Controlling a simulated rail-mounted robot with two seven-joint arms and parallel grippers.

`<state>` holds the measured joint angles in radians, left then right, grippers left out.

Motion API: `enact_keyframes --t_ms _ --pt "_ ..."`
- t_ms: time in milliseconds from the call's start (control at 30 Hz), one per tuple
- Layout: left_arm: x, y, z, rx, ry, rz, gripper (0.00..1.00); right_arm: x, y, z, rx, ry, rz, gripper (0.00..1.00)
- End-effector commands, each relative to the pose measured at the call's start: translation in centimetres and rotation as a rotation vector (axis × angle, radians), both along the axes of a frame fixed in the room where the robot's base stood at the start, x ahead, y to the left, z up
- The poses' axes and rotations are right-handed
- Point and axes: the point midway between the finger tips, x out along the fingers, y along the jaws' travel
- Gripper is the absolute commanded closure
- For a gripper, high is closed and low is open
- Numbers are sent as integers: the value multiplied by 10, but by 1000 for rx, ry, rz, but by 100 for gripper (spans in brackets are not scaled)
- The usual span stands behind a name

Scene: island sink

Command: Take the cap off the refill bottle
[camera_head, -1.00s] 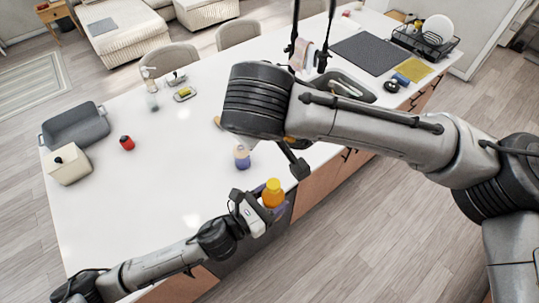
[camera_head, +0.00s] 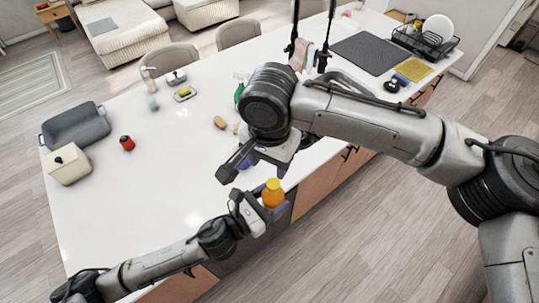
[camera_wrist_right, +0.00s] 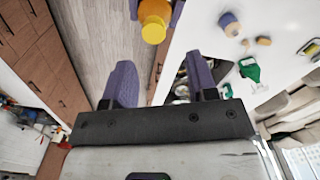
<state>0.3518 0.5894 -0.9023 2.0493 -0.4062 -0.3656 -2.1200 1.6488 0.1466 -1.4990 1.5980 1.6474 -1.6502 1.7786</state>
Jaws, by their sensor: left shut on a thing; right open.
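The refill bottle (camera_head: 272,198) is orange with a yellow cap (camera_head: 273,185). It is upright at the counter's near edge, and the cap is on it. My left gripper (camera_head: 268,202) is shut around the bottle's body. In the right wrist view the bottle shows at the top, with its yellow cap (camera_wrist_right: 154,31) facing the camera. My right gripper (camera_head: 250,168) is open and empty, just behind the bottle in the head view and apart from it. Its two purple fingers (camera_wrist_right: 162,82) show spread in the wrist view, with the cap beyond them.
A purple jar (camera_wrist_right: 230,24) and a green spray bottle (camera_wrist_right: 249,70) stand on the white counter near my right gripper. A tan sponge (camera_head: 220,122) lies behind. A red jar (camera_head: 127,143), a cream box (camera_head: 68,164) and a grey tray (camera_head: 77,126) are left. The middle-left counter is clear.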

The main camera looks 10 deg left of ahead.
Motion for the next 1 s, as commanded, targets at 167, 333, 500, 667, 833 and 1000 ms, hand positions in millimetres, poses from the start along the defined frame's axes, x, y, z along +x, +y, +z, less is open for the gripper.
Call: enact_keyframes --t_ms 167,333,500,667,833,1000 --pt "0 0 0 -1 -1 0 100 0 -1 -25 -2 1 -2 47" --pt "0 0 0 -1 -1 0 100 0 -1 -46 -1 0 -1 47" --pt "0 0 1 -1 -1 0 100 0 0 -61 0 -1 -1 47" --pt "0 0 0 -1 -1 0 100 0 0 -68 0 -1 -1 47" --pt "0 0 1 -1 -1 0 100 0 0 -69 0 -1 0 47" --pt "0 0 0 -1 -1 0 100 0 0 -69 0 -1 0 51"
